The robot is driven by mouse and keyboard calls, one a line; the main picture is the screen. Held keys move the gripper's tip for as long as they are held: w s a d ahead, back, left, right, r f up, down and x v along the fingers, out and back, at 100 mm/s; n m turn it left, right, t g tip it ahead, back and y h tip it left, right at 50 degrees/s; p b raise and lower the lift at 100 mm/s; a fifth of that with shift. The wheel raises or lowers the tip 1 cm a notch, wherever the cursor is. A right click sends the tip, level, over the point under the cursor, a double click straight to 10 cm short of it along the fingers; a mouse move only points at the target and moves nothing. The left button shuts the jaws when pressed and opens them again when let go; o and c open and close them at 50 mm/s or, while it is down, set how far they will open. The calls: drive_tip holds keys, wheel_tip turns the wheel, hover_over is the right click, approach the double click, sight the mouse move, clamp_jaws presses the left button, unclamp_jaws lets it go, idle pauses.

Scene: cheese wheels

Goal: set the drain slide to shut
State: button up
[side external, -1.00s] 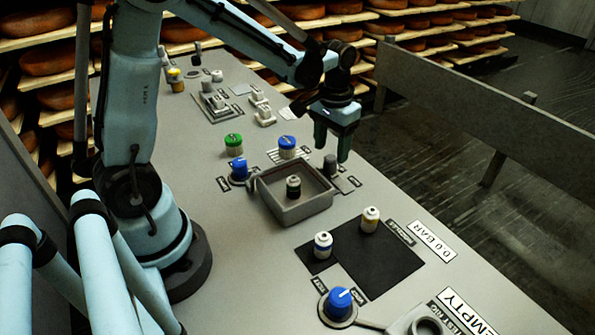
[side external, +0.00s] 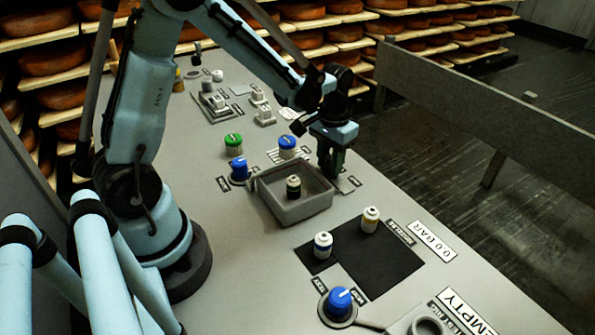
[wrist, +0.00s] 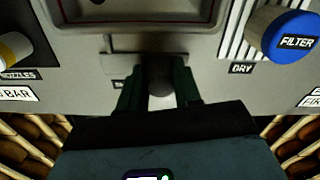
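The dark grey drain slide knob (wrist: 160,82) is between my gripper's two green fingers in the wrist view. My gripper (side external: 332,165) is lowered over it at the tray's far right edge, pointing down. The fingers (wrist: 159,85) stand close on both sides of the knob; whether they press on it or leave a thin gap I cannot tell. In the side view the fingers hide the knob. The slide's track and most of its labels are covered; part of one small label (wrist: 119,84) shows left of the fingers.
The grey square tray (side external: 268,207) beside my gripper holds a small dark-and-white bottle (side external: 293,187). The blue FILTER knob (wrist: 285,35) stands near, also in the side view (side external: 287,146).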

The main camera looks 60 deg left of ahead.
sight(341, 184)
clamp_jaws()
drive_tip(key=shift+d, duration=2.3)
drive_tip(key=o, duration=0.8)
unclamp_jaws()
wheel_tip(341, 184, up, 12)
drive_tip(key=shift+r, duration=0.1)
drive_tip(key=shift+s, duration=0.1)
